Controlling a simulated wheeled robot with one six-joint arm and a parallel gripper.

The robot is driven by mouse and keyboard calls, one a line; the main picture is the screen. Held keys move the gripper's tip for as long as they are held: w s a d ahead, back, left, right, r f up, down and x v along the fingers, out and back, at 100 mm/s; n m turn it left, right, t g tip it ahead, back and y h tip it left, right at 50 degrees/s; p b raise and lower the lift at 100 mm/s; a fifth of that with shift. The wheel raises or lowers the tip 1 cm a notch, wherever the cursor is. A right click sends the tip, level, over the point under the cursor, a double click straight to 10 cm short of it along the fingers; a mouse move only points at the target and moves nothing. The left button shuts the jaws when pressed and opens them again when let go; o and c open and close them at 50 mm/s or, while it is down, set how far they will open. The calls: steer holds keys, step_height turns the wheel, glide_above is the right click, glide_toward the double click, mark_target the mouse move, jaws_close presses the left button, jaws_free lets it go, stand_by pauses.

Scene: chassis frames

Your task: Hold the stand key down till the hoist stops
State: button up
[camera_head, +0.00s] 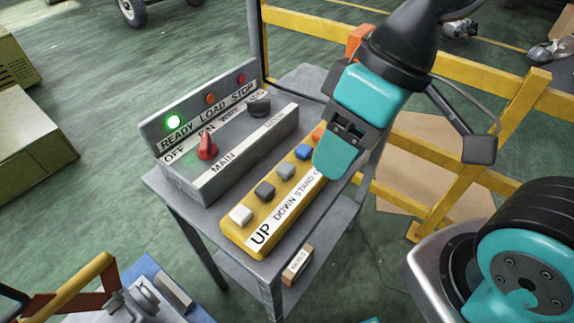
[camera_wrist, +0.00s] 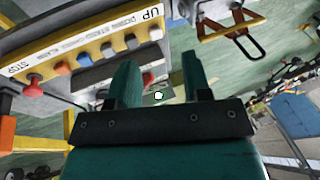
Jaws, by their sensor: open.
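The yellow key box (camera_head: 232,232) lies along the front of a grey stand, with a label strip reading UP, DOWN, STAND and more. The grey stand key (camera_head: 285,171) is third from the UP end, after a white key (camera_head: 240,214) and a dark key (camera_head: 264,191); beyond it is a blue key (camera_head: 303,152). It also shows in the wrist view (camera_wrist: 107,50). My gripper (camera_head: 338,150) is open, above the box's far right end, and hides part of it. In the wrist view the two teal fingers (camera_wrist: 158,75) are apart with nothing between them. The hoist is not identifiable.
A grey control panel (camera_head: 240,150) stands behind, with a lit green READY lamp (camera_head: 173,122), unlit-looking LOAD and STOP lamps and a red knob (camera_head: 207,147). A red mushroom button (camera_wrist: 33,88) is at the STOP end. A yellow railing (camera_head: 455,190) stands to the right.

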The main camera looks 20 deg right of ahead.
steer(key=shift+w, duration=0.25)
steer(key=c, duration=0.7)
steer(key=w+n, duration=0.3)
steer(key=w+f+n+h, duration=0.1)
steer(key=w+n, duration=0.2)
steer(key=w+n+h, duration=0.1)
steer(key=w+n, duration=0.1)
steer(key=w, duration=0.1)
steer(key=shift+f+n, duration=0.4)
jaws_close()
steer(key=w+f+n+h, duration=0.2)
steer(key=w+f+n, duration=0.1)
steer(key=w+n, duration=0.5)
steer(key=shift+w+a+f+n, duration=0.3)
steer(key=shift+f+n, duration=0.1)
steer(key=shift+n, duration=0.2)
